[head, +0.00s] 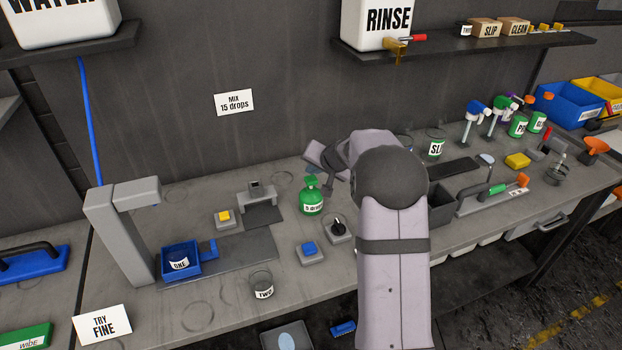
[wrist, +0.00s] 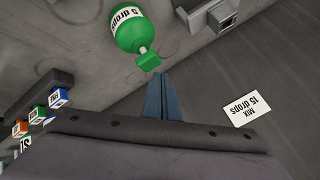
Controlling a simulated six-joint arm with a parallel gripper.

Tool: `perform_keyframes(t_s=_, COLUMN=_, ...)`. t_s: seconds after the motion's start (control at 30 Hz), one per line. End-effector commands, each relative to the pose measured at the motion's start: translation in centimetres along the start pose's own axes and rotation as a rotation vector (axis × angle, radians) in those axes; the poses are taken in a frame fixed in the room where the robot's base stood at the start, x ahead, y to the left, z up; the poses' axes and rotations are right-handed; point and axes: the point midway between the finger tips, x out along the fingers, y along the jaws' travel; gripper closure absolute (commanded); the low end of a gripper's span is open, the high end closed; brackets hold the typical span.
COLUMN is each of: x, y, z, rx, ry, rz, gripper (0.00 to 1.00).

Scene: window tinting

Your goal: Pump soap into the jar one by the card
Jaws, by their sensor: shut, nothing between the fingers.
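A green pump bottle (head: 311,200) stands upright on the bench left of my arm; its label appears to read "5 drops". The bottle (wrist: 128,30) and its green pump head (wrist: 149,61) also show in the wrist view. My gripper (wrist: 159,76) is shut and empty, its blue-grey fingertips close beside the pump head; I cannot tell if they touch. The jar labelled ONE (head: 179,263) sits in a blue holder (head: 194,272) at left, near the grey post. The card (head: 234,102) on the wall reads "MIX 15 drops"; it also shows in the wrist view (wrist: 246,107).
Jar TWO (head: 262,284) stands at the front. A yellow-button box (head: 224,219), a blue-button box (head: 310,253) and a black-knob box (head: 338,231) surround the bottle. A grey angled post (head: 122,230) rises at left. Spray bottles (head: 500,116) stand at the back right.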

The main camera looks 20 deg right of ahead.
Motion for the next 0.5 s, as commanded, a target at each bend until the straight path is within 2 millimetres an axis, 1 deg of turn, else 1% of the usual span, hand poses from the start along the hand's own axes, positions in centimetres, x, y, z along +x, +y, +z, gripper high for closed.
perform_keyframes(t_s=0.5, x=0.63, y=0.45, z=0.45, rx=0.0, ry=0.0, rz=0.0, gripper=1.0)
